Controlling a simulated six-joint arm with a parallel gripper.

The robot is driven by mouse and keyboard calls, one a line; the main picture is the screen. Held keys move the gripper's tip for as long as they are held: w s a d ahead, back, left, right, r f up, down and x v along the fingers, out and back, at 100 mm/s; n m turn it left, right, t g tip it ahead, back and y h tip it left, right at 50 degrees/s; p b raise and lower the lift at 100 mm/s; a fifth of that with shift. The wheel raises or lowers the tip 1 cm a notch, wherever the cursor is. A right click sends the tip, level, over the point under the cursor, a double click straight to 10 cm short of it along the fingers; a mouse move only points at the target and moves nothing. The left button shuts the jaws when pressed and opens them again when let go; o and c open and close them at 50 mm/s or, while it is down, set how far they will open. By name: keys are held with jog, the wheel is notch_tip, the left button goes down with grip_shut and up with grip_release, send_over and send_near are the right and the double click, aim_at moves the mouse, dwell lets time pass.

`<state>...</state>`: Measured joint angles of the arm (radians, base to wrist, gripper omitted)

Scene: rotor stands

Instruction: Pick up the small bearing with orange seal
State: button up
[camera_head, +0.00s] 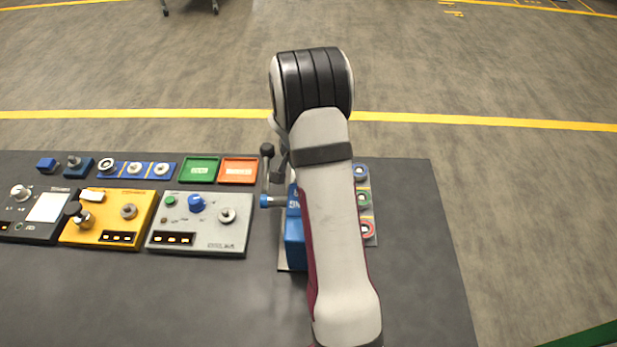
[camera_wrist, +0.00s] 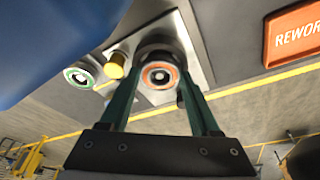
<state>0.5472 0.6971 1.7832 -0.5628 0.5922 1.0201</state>
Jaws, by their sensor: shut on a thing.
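In the head view my arm hides the gripper and the held bearing.
A green-ringed part (camera_wrist: 78,77) and a yellow knob (camera_wrist: 115,65) are close by. An orange REWORK tray (camera_head: 239,170) lies beside a green tray (camera_head: 200,169). A blue device (camera_head: 295,240) stands left of my arm; a plate with coloured rings (camera_head: 364,198) lies right.

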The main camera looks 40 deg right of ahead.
notch_tip(320, 180, up, 4)
jog(key=shift+r, duration=0.25)
jog(key=s+d+r, duration=0.4)
jog(key=s+r, duration=0.5)
jog(key=s, duration=0.1)
jog(key=shift+s+d+r, duration=0.2)
jog(key=shift+s+r, duration=0.1)
jog(key=shift+s, duration=0.1)
